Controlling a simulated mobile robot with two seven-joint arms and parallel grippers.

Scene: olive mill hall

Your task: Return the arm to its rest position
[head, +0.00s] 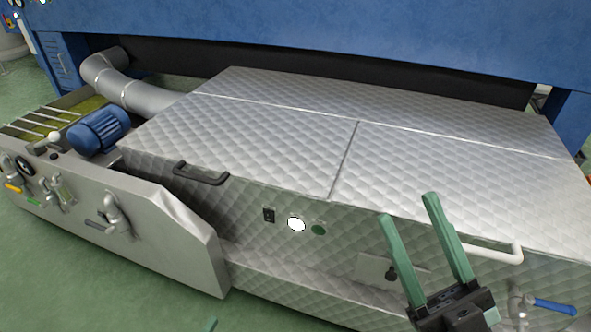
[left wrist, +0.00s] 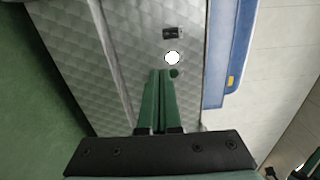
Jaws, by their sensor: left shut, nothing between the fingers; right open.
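My right gripper (head: 408,206) is at the lower right of the head view. Its two green fingers are spread apart with nothing between them, in front of the quilted metal machine. Only a small green tip of my left gripper (head: 211,325) shows at the bottom edge of the head view. In the left wrist view, the left gripper (left wrist: 161,73) has its two green fingers together, with nothing held. They point toward the machine's quilted front panel, near the white round button and the dark green button. Most of the left arm is hidden in the head view.
The quilted metal machine (head: 262,138) fills the middle, with a black handle (head: 201,174), a white button (head: 296,224) and a green button (head: 318,230) on its front. A white bar handle (head: 497,251) and a blue-handled valve (head: 554,307) are near the right gripper. Green floor (head: 90,290) is clear at lower left.

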